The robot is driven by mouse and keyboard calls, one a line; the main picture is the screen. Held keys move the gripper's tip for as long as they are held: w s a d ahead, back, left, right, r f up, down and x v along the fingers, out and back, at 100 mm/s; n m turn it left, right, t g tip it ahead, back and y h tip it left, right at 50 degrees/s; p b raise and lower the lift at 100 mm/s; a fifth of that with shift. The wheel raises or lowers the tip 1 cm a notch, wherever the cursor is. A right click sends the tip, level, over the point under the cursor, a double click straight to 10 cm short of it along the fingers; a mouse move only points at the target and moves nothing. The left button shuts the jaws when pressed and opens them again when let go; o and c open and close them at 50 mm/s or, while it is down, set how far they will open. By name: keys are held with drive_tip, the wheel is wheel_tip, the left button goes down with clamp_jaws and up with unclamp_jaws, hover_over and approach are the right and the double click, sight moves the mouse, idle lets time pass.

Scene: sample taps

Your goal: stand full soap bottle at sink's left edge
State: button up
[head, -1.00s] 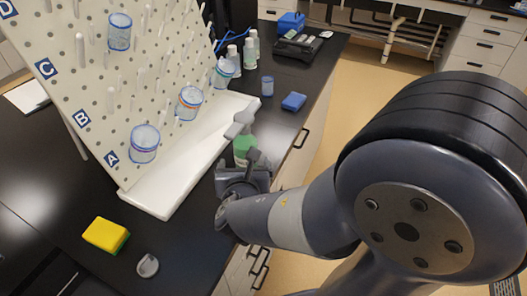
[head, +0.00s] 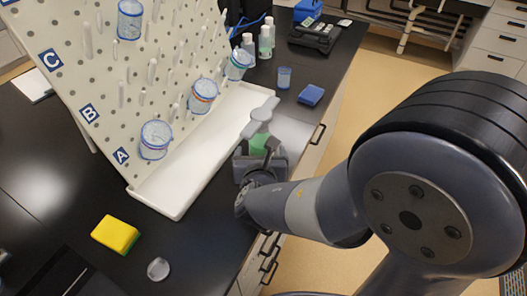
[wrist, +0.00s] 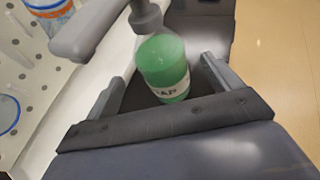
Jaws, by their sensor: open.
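The soap bottle (head: 259,144) holds green liquid and has a grey pump head. It stands on the black counter beside the white trough of the pegboard. In the wrist view the bottle (wrist: 163,66) shows a partly visible white label and sits between my open fingers. My gripper (wrist: 165,82) has one finger on each side of it, with visible gaps. In the head view my gripper (head: 262,164) is low at the near side of the bottle and partly hides it. A dark, cut-off area at the lower left (head: 62,274) may be the sink; I cannot tell.
A yellow sponge (head: 115,234) and a small clear item (head: 158,269) lie on the near counter. The pegboard (head: 110,75) with hanging beakers and its trough (head: 180,190) stand left of the bottle. A blue sponge (head: 311,95), a small beaker (head: 284,77) and white bottles (head: 266,42) are farther back.

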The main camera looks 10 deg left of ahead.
sight(262, 118)
drive_tip(key=shift+p+x, duration=0.3)
drive_tip(key=shift+x, duration=2.65)
drive_tip(key=shift+d+f, duration=0.1)
drive_tip(key=c, duration=1.6)
wheel_tip(262, 118, up, 10)
drive_tip(key=shift+r+p, duration=0.1)
drive_tip(key=shift+p, duration=0.95)
drive_tip(key=w+d+f+m+h, duration=0.2)
drive_tip(key=w+d+f+h, duration=0.1)
drive_tip(key=d, duration=0.8)
drive_tip(key=w+d+f+m+h, duration=0.2)
drive_tip(key=d+f, duration=0.3)
drive_tip(key=d, duration=0.7)
drive_tip(key=shift+w+f+m+h, duration=0.25)
drive_tip(key=shift+w+m+h, duration=0.15)
drive_tip(key=shift+m, duration=0.1)
